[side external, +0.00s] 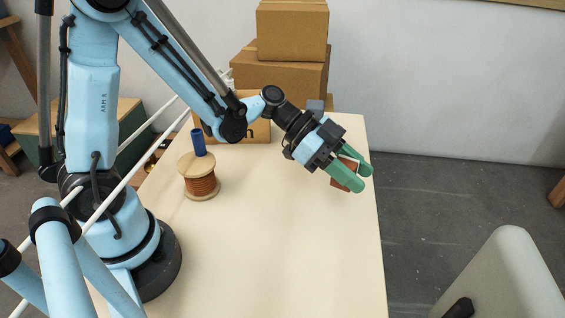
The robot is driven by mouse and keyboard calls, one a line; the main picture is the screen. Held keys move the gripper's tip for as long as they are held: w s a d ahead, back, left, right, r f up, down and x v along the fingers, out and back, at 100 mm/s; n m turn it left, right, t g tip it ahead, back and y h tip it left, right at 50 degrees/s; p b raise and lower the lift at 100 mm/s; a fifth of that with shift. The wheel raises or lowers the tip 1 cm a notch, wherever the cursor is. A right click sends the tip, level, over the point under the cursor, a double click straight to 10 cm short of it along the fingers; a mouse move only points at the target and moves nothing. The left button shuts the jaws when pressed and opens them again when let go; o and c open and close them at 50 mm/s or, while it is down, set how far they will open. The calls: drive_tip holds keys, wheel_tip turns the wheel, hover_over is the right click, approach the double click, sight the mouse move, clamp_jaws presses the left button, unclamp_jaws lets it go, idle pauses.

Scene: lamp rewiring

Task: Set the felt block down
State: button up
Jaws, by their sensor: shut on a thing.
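My gripper (362,178) has green fingers and is near the right edge of the pale table (270,240). It is shut on a small reddish-brown block, which I take to be the felt block (348,163). The block shows between the fingers and a little below the nearer one, and the fingers hide much of it. The gripper tilts down to the right. I cannot tell whether the block touches the tabletop or hangs just above it.
A wooden spool of copper-coloured wire (201,187) stands on the left, with a dark blue cylinder (198,142) at its top. Cardboard boxes (292,32) are stacked at the back. A small grey item (316,105) is at the far edge. The table's middle and front are clear.

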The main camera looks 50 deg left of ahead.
drive_tip(key=w+a+f, duration=0.2)
drive_tip(key=a, duration=0.1)
drive_tip(key=w+a+f, duration=0.2)
drive_tip(key=w+a, duration=0.1)
drive_tip(key=shift+w+f, duration=0.15)
drive_tip(key=shift+f, duration=2.25)
drive_tip(key=o, duration=1.2)
drive_tip(key=shift+f, duration=0.1)
drive_tip(key=shift+c, duration=0.2)
